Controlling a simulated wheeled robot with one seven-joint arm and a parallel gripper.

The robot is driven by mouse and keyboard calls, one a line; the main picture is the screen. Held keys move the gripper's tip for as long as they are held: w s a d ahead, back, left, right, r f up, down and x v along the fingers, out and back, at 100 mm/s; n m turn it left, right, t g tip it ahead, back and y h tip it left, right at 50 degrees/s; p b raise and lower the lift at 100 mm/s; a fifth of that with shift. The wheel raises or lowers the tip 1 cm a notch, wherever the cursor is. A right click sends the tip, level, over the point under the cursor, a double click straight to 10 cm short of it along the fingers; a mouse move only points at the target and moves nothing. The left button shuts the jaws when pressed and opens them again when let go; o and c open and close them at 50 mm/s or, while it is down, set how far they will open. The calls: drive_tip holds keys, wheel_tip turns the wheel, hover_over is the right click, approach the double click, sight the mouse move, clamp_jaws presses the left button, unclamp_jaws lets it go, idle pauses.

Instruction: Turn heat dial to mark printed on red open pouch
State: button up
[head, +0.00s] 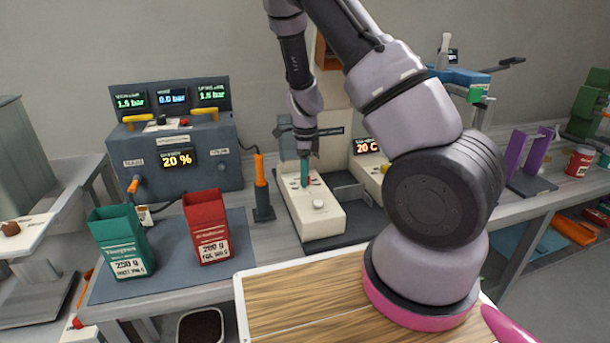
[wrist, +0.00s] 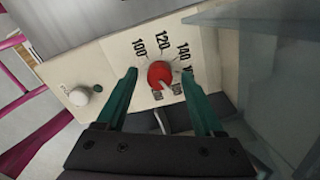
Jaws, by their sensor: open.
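The red heat dial (wrist: 159,73) sits on a cream panel ringed by printed numbers; 100, 120 and 140 read clearly. Its pale pointer is at the dial's lower right, near small partly hidden numbers. My gripper (wrist: 160,76) has its teal fingers apart, one on each side of the dial; contact cannot be told. In the head view my gripper (head: 304,180) points down over the cream sealer unit (head: 322,222). The red open pouch (head: 206,222) stands upright on the mat at left, with a label that seems to read 200 g above a smaller, unclear line.
A green open pouch (head: 122,240) stands left of the red one. An orange-handled tool (head: 261,185) stands between the red pouch and sealer. A white knob (wrist: 79,96) is beside the dial. A grey control box (head: 180,155) stands behind; a 20 C display (head: 367,146) is partly hidden.

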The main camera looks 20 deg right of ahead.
wheel_tip(320, 180, up, 11)
drive_tip(key=shift+f, duration=0.15)
idle(0.4)
drive_tip(key=s+r+n+t+y, duration=0.15)
drive_tip(key=s+r+n, duration=0.3)
drive_tip(key=r, duration=0.45)
drive_tip(key=s+r+n+t+y, duration=0.15)
drive_tip(key=s+r+n, duration=0.3)
drive_tip(key=r, duration=0.45)
drive_tip(key=s+r+n+t, duration=0.2)
drive_tip(key=s+r+n, duration=0.2)
drive_tip(key=s, duration=0.3)
drive_tip(key=s+r+n+t+h, duration=0.1)
drive_tip(key=s+r+n+t, duration=0.1)
drive_tip(key=s+r+n, duration=0.3)
drive_tip(key=s, duration=0.2)
drive_tip(key=shift+s+d, duration=0.3)
